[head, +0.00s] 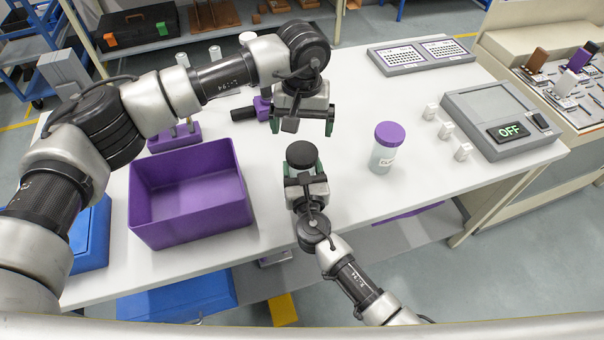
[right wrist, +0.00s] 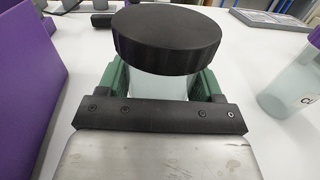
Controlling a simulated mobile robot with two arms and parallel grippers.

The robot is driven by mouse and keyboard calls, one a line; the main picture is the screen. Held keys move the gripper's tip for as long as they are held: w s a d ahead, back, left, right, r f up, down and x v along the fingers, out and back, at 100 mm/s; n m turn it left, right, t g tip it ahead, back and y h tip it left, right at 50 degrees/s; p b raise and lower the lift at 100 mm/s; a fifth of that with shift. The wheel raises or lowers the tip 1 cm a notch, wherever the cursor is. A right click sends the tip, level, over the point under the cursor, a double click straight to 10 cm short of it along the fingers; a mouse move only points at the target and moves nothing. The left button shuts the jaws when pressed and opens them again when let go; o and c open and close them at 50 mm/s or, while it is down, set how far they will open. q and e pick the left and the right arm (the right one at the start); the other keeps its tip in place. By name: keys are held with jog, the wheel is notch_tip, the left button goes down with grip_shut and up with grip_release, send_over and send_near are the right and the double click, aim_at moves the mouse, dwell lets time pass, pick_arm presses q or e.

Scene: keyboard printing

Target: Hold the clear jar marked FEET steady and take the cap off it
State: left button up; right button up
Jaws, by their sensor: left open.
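A clear jar (right wrist: 160,86) with a black cap (head: 301,154) stands on the white table; no label on it faces either view. My right gripper (head: 302,174) is shut on the jar's body from the front, with a green finger on each side, just below the cap. The cap is on the jar and shows large in the right wrist view (right wrist: 167,40). My left gripper (head: 303,124) is open and empty, pointing down above and slightly behind the cap, apart from it.
A second clear jar (head: 382,158) with a purple cap stands to the right. A purple bin (head: 190,232) is on the left, with a purple rack (head: 175,137) behind it. Small white blocks and a grey device (head: 503,120) reading OFF are at the right.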

aim_at(302, 152)
jog(key=c, duration=1)
grip_shut()
pick_arm(q)
jog(key=m, duration=0.3)
jog(key=shift+m, duration=0.3)
jog(key=shift+f+m, duration=0.15)
jog(key=shift+m, duration=0.15)
jog(key=shift+f, duration=3.85)
